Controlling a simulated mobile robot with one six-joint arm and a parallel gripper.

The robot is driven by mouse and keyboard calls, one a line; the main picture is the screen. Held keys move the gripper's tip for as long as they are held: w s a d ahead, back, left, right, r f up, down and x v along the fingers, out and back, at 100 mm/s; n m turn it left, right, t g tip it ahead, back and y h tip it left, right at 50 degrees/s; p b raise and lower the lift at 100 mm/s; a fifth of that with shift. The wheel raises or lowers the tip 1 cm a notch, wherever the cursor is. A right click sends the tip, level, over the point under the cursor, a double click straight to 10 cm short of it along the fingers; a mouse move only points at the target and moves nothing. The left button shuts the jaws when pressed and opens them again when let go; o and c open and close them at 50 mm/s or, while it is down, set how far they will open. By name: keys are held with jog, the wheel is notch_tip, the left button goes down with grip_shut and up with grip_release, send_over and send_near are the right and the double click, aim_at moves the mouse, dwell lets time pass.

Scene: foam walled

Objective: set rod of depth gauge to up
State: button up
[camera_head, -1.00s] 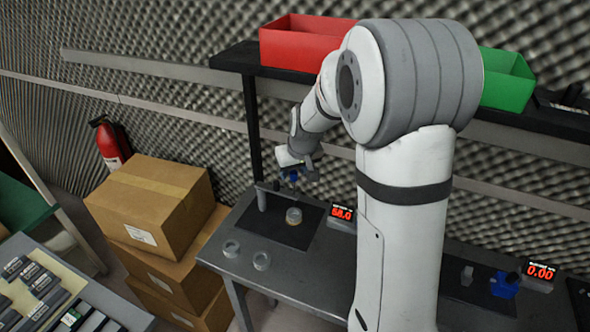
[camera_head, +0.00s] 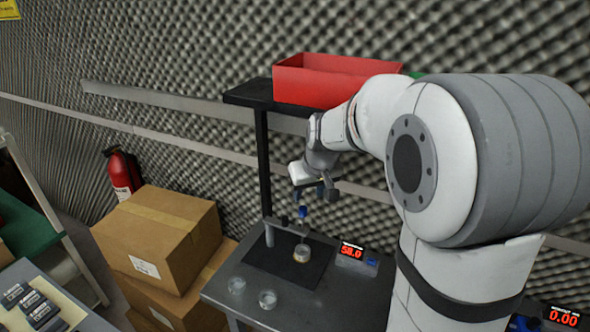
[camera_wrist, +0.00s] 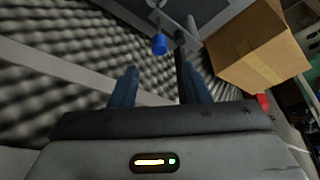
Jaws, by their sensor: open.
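The depth gauge stands on a dark mat (camera_head: 262,262) on the grey bench. Its blue-topped rod (camera_head: 302,212) rises above a clear round dish (camera_head: 302,253), beside a grey post (camera_head: 269,234). A red display (camera_head: 351,252) reading 58.0 is to its right. My gripper (camera_head: 317,193) is open and empty, just above the blue top and apart from it. In the wrist view the blue top (camera_wrist: 160,44) lies beyond the fingers, which frame my gripper (camera_wrist: 158,85). Whether the rod's lower end touches the dish is too small to tell.
Two clear dishes, one at the left (camera_head: 237,286) and one beside it (camera_head: 267,299), sit at the bench's front. A shelf post (camera_head: 263,160) stands close behind the gauge, under a red bin (camera_head: 325,82). Cardboard boxes (camera_head: 160,240) are at the left.

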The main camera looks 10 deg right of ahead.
jog(key=s+r+m+g, duration=0.1)
jog(key=s, duration=2.4)
jog(key=shift+s+m+h, duration=0.2)
jog(key=shift+m+h, duration=0.1)
jog(key=shift+m, duration=0.1)
jog(key=shift+a, duration=0.1)
